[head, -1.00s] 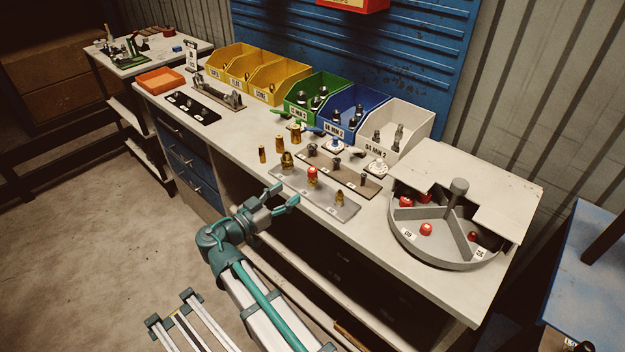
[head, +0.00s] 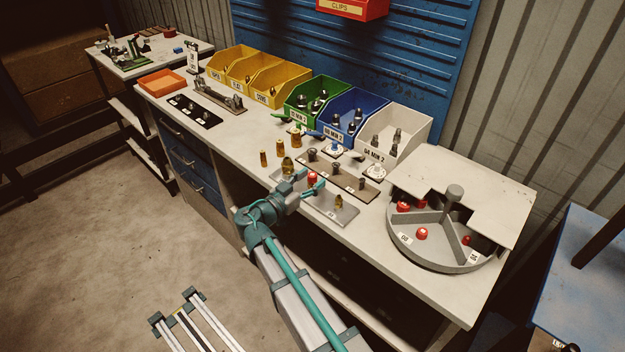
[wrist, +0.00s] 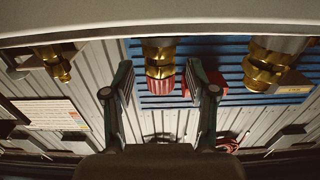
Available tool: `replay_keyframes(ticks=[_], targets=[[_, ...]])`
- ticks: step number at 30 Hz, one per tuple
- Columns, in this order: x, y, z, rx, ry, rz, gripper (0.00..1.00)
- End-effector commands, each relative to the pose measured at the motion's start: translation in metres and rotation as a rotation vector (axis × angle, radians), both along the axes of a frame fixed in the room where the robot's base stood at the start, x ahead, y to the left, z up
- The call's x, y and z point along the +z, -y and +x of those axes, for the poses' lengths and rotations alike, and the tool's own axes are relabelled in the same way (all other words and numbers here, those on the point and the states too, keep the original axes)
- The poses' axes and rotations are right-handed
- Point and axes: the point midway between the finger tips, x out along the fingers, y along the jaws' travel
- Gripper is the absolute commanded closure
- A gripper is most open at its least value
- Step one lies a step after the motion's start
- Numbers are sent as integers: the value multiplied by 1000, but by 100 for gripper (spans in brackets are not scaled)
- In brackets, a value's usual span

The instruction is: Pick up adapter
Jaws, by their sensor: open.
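Three brass adapters stand on the grey plate (head: 330,213) near the bench's front edge. The middle adapter (head: 312,179) has a red cap; a wider plain brass one (head: 287,166) stands to its left and a smaller one (head: 339,202) to its right. My gripper (head: 309,184) is open at the middle adapter, its fingers level with the red part. In the wrist view, which looks upside down, the brass and red adapter (wrist: 160,62) shows between the spread fingers of my gripper (wrist: 159,76), with gaps on both sides. I cannot tell whether its far side touches anything.
Behind the plate lies a brown strip (head: 373,190) with dark fittings. Yellow (head: 240,72), green (head: 310,98), blue (head: 352,112) and white (head: 405,128) bins stand at the back. A round divided tray (head: 440,250) with red caps is at the right.

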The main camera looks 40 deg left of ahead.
Motion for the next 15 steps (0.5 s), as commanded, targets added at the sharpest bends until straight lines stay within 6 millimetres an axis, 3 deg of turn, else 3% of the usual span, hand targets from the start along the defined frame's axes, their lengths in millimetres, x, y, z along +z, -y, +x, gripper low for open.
replay_keyframes(ticks=[3,9,15], targets=[[0,1,9,0,0,-1,43],[-1,1,10,1,0,0,43],[-1,1,10,1,0,0,74]])
